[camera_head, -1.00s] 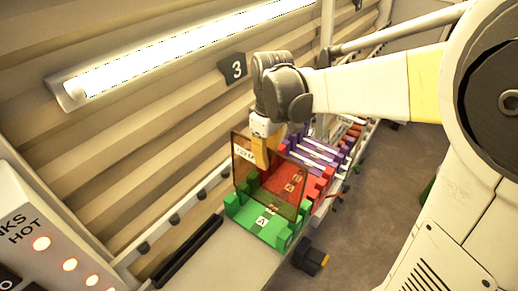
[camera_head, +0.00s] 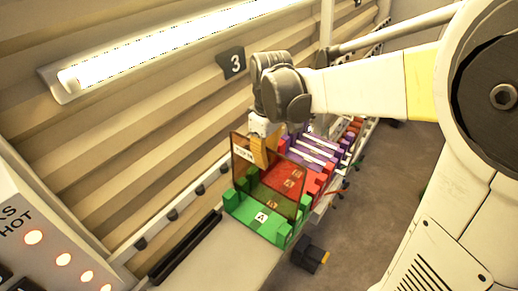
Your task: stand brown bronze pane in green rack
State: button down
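The brown bronze pane (camera_head: 270,177) is a see-through brown sheet with a small white label at its upper left. It stands near upright over the green rack (camera_head: 257,217), with its lower edge among the rack's green posts. I cannot tell whether it is fully seated in a slot. My gripper (camera_head: 267,150) is at the pane's top edge, and a yellow-orange finger shows against it. The gripper appears shut on the pane; the far finger is hidden.
A red rack (camera_head: 317,183) stands right behind the green one, seen partly through the pane. A purple rack (camera_head: 329,147) with white panes is further back. A black bar (camera_head: 186,249) lies left on the bench (camera_head: 215,268). A dark block (camera_head: 308,256) sits at the right edge.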

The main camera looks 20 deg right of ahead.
jog(key=shift+f+b, duration=2.5)
jog(key=shift+f, duration=0.65)
jog(key=shift+f+b, duration=0.75)
jog(key=shift+f, duration=0.05)
jog(key=c, duration=1.5)
grip_release()
jog(key=shift+c, duration=0.2)
notch_tip(320, 180, up, 12)
send_over(264, 179)
jog(key=shift+w+d, duration=0.45)
